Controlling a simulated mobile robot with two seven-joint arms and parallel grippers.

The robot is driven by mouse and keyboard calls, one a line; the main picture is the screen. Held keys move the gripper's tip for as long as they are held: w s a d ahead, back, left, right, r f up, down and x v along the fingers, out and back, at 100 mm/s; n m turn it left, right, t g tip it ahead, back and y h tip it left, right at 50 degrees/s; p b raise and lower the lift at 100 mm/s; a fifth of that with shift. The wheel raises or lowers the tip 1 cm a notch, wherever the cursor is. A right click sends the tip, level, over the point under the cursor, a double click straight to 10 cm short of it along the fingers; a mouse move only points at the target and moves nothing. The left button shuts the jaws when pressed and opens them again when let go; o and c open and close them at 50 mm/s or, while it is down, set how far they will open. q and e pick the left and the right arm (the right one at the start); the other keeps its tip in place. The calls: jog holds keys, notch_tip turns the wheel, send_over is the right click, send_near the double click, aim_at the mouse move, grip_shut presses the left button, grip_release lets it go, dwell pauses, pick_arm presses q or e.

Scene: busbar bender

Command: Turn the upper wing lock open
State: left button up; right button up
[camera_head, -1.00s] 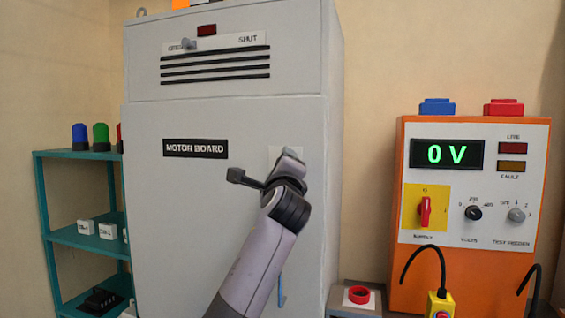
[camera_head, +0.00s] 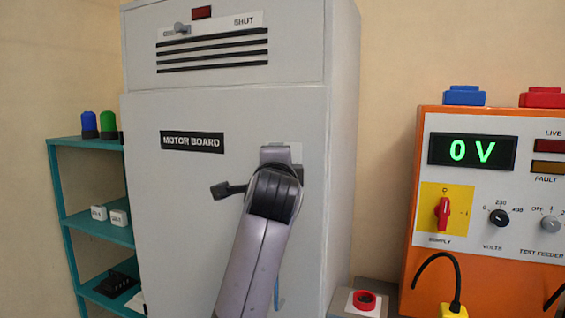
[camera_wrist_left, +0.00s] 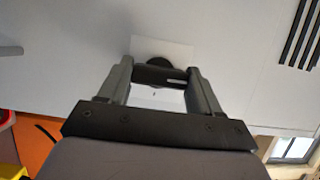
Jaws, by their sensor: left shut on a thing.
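The grey cabinet (camera_head: 160,215) labelled MOTOR BOARD fills the middle of the head view. Its upper wing lock sits on a white plate near the door's right edge; in the head view my arm hides the lock. The left wrist view shows the black wing lock (camera_wrist_left: 158,74) in front of the white plate (camera_wrist_left: 180,50), its bar lying crosswise between my fingers. My left gripper (camera_wrist_left: 165,80) is shut on it, one finger at each end. In the head view my left gripper (camera_head: 277,156) is against the door at the plate. My right gripper is in neither view.
An orange test feeder (camera_head: 400,262) reading 0 V stands at the right. A grey box with a red button (camera_head: 364,299) is between it and the cabinet. A teal shelf (camera_head: 90,228) stands at the left. A blue strip (camera_head: 277,296) shows lower on the door.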

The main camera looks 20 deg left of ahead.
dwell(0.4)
pick_arm(q)
jog(key=o, duration=1.5)
jog(key=shift+b+v, duration=0.9)
jog(key=shift+v, duration=2.7)
